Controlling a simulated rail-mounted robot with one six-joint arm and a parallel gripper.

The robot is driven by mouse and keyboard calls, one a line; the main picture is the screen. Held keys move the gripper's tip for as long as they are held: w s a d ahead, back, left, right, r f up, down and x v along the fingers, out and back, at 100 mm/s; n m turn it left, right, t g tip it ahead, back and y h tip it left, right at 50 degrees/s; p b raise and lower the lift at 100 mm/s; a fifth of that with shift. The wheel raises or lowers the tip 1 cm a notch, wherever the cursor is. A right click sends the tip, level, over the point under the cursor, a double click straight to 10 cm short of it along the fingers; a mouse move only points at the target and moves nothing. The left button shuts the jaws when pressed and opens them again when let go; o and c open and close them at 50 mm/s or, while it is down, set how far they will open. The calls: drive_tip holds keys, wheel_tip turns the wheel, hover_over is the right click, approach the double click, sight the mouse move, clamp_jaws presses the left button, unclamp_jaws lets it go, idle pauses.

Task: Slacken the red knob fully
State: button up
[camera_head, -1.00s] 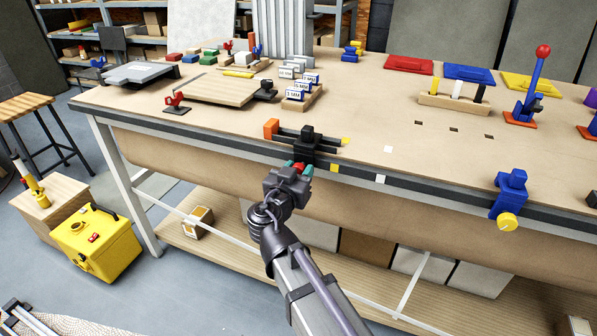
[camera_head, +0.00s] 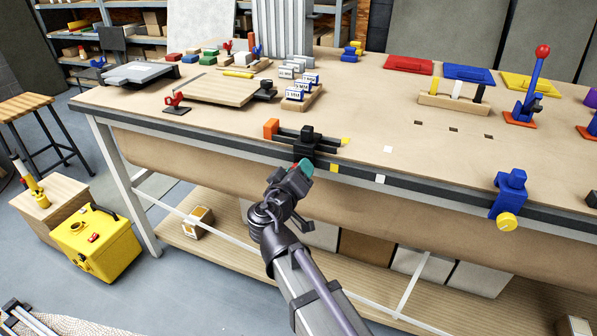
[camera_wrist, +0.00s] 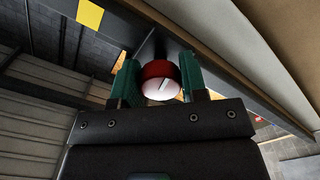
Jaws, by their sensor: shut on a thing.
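The red knob (camera_wrist: 158,70) shows in the wrist view between the two teal fingers of my gripper (camera_wrist: 160,66). My gripper is shut on the knob, one finger on each side. In the head view my gripper (camera_head: 299,169) is at the bench's front edge, just below a black clamp (camera_head: 304,142). There a teal finger hides nearly all of the knob.
The clamp's black bar has an orange block (camera_head: 271,129) at its left end. A yellow square (camera_head: 334,168) and a white square (camera_head: 381,179) mark the bench edge to the right. A blue clamp with a yellow knob (camera_head: 507,222) hangs farther right.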

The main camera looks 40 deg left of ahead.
drive_tip(key=n, duration=1.1)
drive_tip(key=shift+r+n, duration=0.1)
drive_tip(key=shift+n, duration=1.9)
drive_tip(key=o, duration=0.9)
drive_tip(key=v, duration=1)
drive_tip(key=shift+s+d, duration=0.2)
drive_tip(key=shift+s, duration=0.15)
